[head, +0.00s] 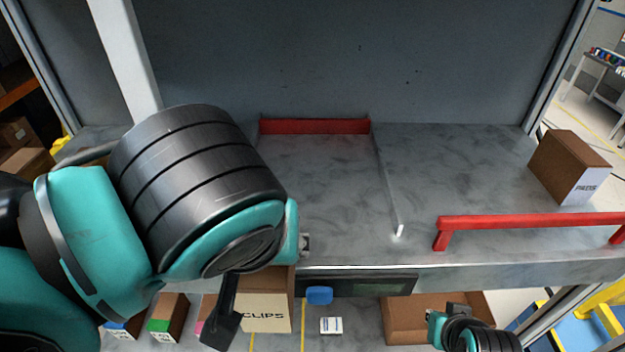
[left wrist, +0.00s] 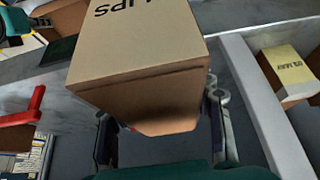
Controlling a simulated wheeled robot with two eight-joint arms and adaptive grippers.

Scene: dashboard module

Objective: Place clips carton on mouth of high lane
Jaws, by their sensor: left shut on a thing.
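The clips carton (head: 268,302) is a brown box with a pale face lettered CLIPS. It shows in front of the upper shelf's front edge. My left gripper (head: 232,308) is shut on it; one dark finger shows at its left side. In the left wrist view the carton (left wrist: 140,65) sits between both fingers (left wrist: 165,135). The high lane (head: 325,185) is an empty grey strip on the upper shelf, with a red stop (head: 315,127) at its back and a pale divider (head: 388,190) on its right. My left arm hides its left part. My right gripper (head: 455,318) is low at right, its fingers unclear.
A red rail (head: 530,220) crosses the shelf front at right, before a brown and white box (head: 568,168). Below are small cartons (head: 168,318), an open brown box (head: 410,312), a blue item (head: 320,295) and a small white box (head: 331,325). A pale post (head: 125,55) stands at left.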

